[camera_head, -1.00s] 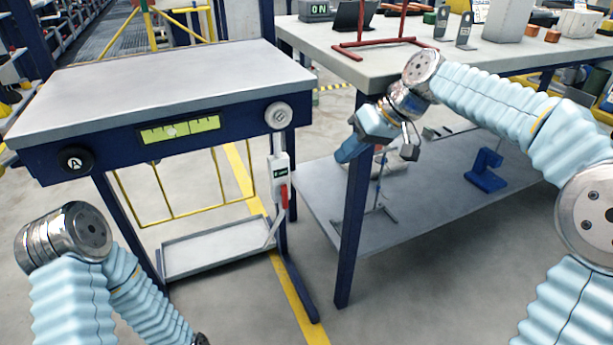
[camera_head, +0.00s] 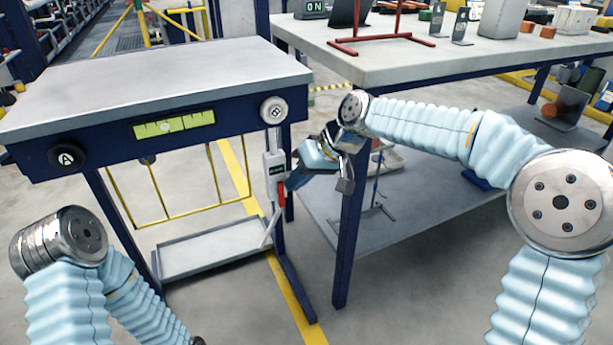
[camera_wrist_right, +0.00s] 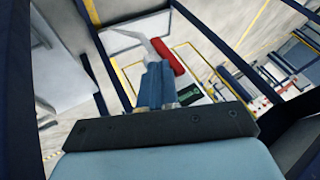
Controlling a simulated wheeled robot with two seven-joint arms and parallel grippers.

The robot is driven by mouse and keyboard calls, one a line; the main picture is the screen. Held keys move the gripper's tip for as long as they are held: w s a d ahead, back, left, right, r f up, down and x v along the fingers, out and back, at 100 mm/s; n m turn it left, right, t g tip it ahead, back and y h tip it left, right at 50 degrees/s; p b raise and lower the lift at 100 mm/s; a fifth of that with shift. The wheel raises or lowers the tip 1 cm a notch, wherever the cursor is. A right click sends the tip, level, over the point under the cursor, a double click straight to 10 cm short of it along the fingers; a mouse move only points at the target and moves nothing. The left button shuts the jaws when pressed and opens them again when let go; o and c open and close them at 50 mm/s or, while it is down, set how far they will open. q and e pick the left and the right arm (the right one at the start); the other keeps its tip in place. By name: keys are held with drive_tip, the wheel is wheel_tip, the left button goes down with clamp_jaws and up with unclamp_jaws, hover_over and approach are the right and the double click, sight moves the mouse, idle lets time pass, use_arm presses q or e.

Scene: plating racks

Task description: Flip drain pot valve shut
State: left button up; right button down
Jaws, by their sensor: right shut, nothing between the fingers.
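The drain valve unit is a white box (camera_head: 273,172) with a green label, on the right front leg of the blue bench in the head view. Its red handle (camera_head: 281,197) hangs down below the box, next to a grey spout. In the right wrist view the red handle (camera_wrist_right: 168,56) lies just beyond the fingertips. My right gripper (camera_head: 291,183) is shut and empty, close to the right of the handle. I cannot tell whether it touches the handle. My left arm shows at the lower left, but its gripper is out of view.
A shallow grey tray (camera_head: 190,268) sits low under the bench, below the spout. A second table's blue leg (camera_head: 343,235) stands just right of the valve, beneath my right arm.

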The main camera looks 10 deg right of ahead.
drive_tip(key=shift+r, duration=0.1)
idle(0.3)
drive_tip(key=shift+a+h+p, duration=0.1)
drive_tip(key=shift+h+p, duration=0.3)
drive_tip(key=shift+p, duration=0.05)
drive_tip(key=shift+s+a+r+p, duration=0.1)
drive_tip(key=shift+r+p, duration=0.05)
drive_tip(key=shift+p, duration=0.2)
